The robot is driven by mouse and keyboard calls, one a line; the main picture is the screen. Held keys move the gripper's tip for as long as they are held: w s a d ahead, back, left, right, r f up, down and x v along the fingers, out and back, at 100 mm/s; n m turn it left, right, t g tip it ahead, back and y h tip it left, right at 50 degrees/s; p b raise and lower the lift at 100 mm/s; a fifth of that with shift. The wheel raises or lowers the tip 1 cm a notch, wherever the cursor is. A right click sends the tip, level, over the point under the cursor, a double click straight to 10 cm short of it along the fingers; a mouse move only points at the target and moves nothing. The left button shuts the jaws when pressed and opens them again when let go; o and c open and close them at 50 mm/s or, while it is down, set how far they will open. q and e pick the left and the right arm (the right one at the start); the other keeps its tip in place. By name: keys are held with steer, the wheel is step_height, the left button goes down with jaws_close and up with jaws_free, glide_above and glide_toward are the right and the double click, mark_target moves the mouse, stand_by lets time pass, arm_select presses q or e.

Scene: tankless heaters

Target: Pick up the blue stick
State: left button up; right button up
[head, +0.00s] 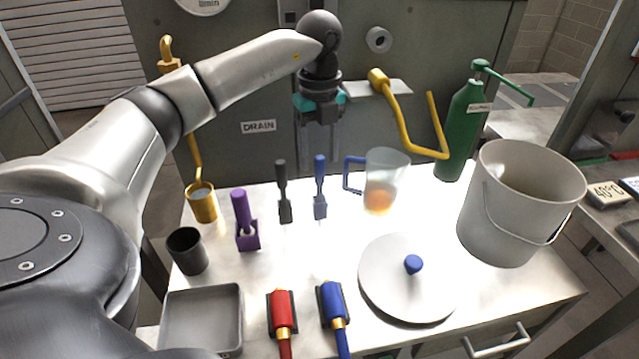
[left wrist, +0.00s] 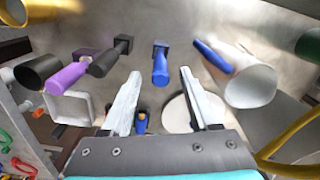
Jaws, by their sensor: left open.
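The blue stick (head: 320,188) stands upright in a small blue holder on the bright metal table. In the left wrist view the blue stick (left wrist: 160,66) appears between and just beyond my fingertips. My left gripper (head: 321,148) points down above and behind the stick in the head view, with its fingers apart and nothing between them. It also shows in the left wrist view (left wrist: 159,76). I cannot tell the exact gap between fingers and stick. My right gripper is not in view.
A black stick (head: 283,190) and a purple stick (head: 243,220) stand to the left. A clear jug (head: 386,183) with a blue handle is close on the right. A yellow pipe (head: 407,125), green bottle (head: 459,130) and grey bucket (head: 500,215) stand farther right.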

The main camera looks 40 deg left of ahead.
mark_target(320, 181)
arm_select(q)
step_height(320, 181, down, 4)
steer(key=shift+f+b, duration=0.1)
steer(key=shift+b, duration=0.6)
steer(key=shift+f, duration=0.45)
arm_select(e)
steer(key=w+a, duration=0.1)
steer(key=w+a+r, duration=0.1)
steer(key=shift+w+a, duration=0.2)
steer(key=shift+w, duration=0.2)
arm_select(q)
jaws_close()
